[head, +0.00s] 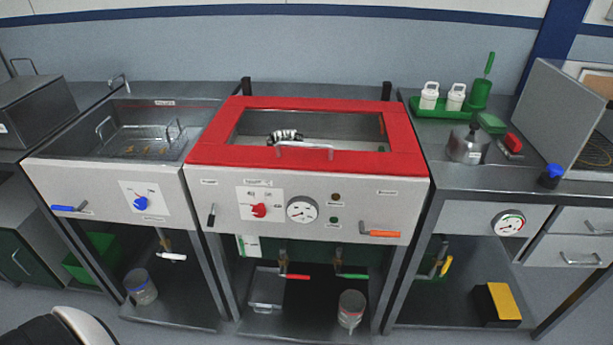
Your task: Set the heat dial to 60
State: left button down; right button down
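A red knob (259,210) sits on a white scale plate on the front panel (345,213) of the red-lidded middle tank. A round white gauge (302,208) with a dark needle is right beside it. A blue knob (140,203) is on a similar plate on the left tank's front. The labels and scale numbers are too small to read, so I cannot tell which knob is marked heat or what it is set to. Neither of my grippers is in view, and nothing touches the knobs.
The red-framed lid (405,140) is down, with a handle at its front. A black lever (211,216) and an orange-handled lever (381,233) flank the middle panel. A blue-handled lever (68,208) is on the left tank. Space directly before the panel looks clear.

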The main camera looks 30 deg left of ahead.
aim_at(259, 211)
jog(key=u, duration=1.1)
